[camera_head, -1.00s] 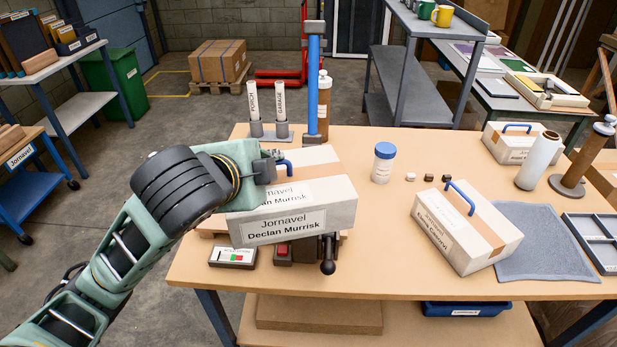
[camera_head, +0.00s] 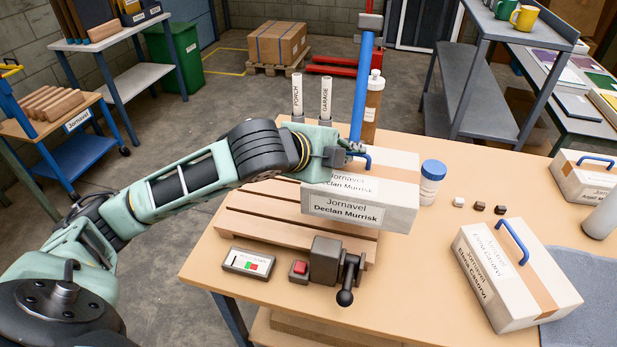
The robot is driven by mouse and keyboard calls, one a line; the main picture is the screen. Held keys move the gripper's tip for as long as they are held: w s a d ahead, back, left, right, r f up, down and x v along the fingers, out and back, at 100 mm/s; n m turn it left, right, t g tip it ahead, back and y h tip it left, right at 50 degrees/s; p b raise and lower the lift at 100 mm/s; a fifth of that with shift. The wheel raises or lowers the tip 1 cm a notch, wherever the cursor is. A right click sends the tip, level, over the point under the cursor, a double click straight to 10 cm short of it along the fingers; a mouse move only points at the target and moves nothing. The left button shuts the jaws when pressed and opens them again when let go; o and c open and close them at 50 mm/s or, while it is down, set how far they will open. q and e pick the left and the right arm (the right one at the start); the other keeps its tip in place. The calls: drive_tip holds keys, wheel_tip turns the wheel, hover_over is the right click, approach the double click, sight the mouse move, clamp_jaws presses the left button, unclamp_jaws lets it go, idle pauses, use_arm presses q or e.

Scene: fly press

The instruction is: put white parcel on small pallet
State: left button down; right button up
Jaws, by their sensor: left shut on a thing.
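My left gripper (camera_head: 348,153) is shut on the blue handle of a white parcel (camera_head: 400,208) with brown tape, labelled Jornavel Declan Murrisk. The parcel hangs roughly level over the right end of the small slatted wooden pallet (camera_head: 238,226) on the table. It hides that end of the pallet; I cannot tell whether it touches the slats. The pallet's left part is bare. Two other white parcels with blue handles lie on the table, one at front right (camera_head: 517,283) and one at far right (camera_head: 588,178). My right gripper is not in view.
A dark vise-like device (camera_head: 328,262) and a switch box (camera_head: 248,262) stand before the pallet. A blue post (camera_head: 362,88), brown bottle (camera_head: 373,105) and labelled tubes (camera_head: 326,97) stand behind. A blue-lidded jar (camera_head: 431,180) is close right of the held parcel.

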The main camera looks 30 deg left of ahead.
use_arm(q)
drive_tip(key=w+a+f+p, duration=0.2)
drive_tip(key=w+a+f, duration=0.1)
drive_tip(key=a+f, duration=0.5)
drive_tip(key=shift+a+f, duration=0.4)
drive_tip(key=shift+f, duration=0.1)
drive_tip(key=shift+s+f, duration=0.1)
drive_tip(key=c, duration=2.3)
unclamp_jaws()
drive_tip(key=shift+s+f, duration=0.1)
drive_tip(key=shift+f, duration=0.15)
drive_tip(key=o, duration=0.4)
drive_tip(key=shift+o, duration=0.2)
drive_tip(key=shift+r, duration=0.1)
drive_tip(key=p+v, duration=0.4)
drive_tip(key=v, duration=0.8)
